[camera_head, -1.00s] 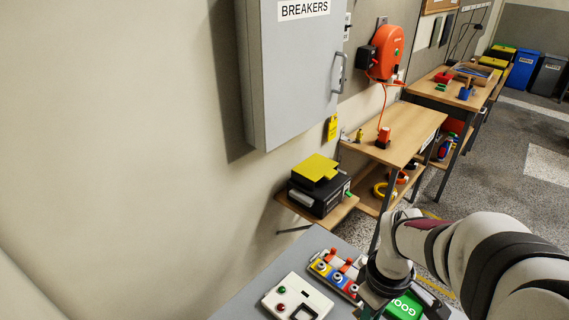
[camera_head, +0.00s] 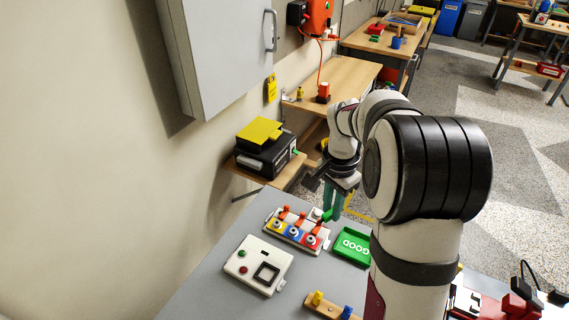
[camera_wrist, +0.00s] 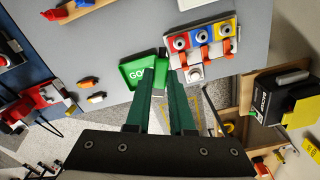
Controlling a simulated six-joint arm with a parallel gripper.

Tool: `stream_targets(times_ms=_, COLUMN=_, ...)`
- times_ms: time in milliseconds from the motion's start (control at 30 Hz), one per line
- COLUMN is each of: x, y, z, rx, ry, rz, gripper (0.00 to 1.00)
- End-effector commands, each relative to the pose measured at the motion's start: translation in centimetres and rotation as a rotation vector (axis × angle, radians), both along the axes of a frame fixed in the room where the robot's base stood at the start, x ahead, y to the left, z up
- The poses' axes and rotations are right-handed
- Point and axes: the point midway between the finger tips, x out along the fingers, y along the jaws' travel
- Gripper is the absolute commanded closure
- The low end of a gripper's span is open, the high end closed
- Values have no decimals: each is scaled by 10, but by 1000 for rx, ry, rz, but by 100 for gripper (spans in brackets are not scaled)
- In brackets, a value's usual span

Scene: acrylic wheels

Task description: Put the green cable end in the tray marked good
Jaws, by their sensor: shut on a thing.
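My gripper (camera_head: 330,212) points down over the grey table, by the right end of the coloured connector block (camera_head: 295,232). It is shut on the green cable end (camera_head: 326,216), a small bright green piece low between the teal fingers; the fingers hide most of it. In the wrist view my gripper (camera_wrist: 164,70) lies between the tray and the block (camera_wrist: 200,45). The green tray marked GOOD (camera_head: 352,246) lies flat to the right of the gripper, its front right partly behind my arm. It also shows in the wrist view (camera_wrist: 133,80), looking empty.
A white panel (camera_head: 257,264) with buttons and a dark square lies left of the connector block. A wooden piece with coloured pegs (camera_head: 330,307) is at the front. A black box with a yellow top (camera_head: 264,150) stands on a shelf behind. A grey cabinet (camera_head: 215,50) hangs above.

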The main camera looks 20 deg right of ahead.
Motion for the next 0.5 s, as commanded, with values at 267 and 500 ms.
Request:
stream_targets(times_ms=267, x=-14, y=-72, z=-73, rx=2, ry=-4, rz=-687, gripper=100)
stream_targets(times_ms=500, x=-17, y=-80, z=-96, rx=3, ry=-6, rz=-789, gripper=100)
